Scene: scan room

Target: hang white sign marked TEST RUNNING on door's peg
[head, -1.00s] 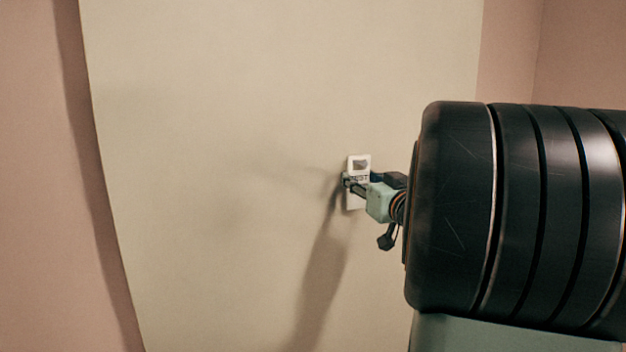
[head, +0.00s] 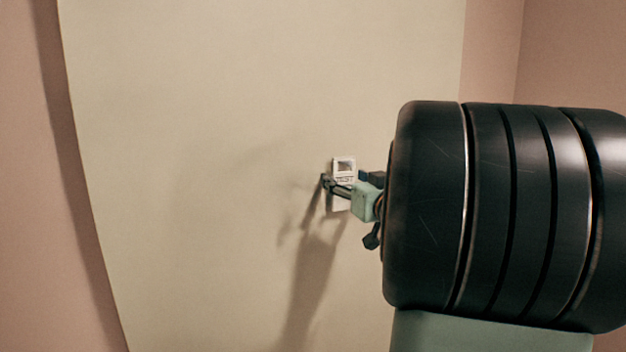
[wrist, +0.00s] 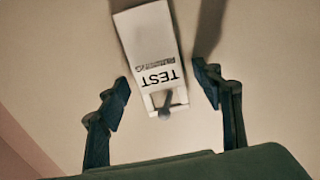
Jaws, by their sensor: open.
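The white sign (head: 342,204) is against the pale door (head: 220,90), partly behind my gripper in the head view. In the wrist view the sign (wrist: 148,40) appears upside down and slightly tilted, with TEST readable and a smaller line beside it. A dark, round-ended peg (wrist: 165,106) shows at the sign's rectangular cutout and seems to pass through it. My gripper (wrist: 163,80) is open, one finger on each side of the sign, with gaps to both edges. The gripper also shows in the head view (head: 328,184), in front of the sign.
Pink wall (head: 25,180) lies beyond the door's left edge, and more pink wall (head: 570,50) is at the right. The door around the sign is bare. My dark arm covers the right of the head view.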

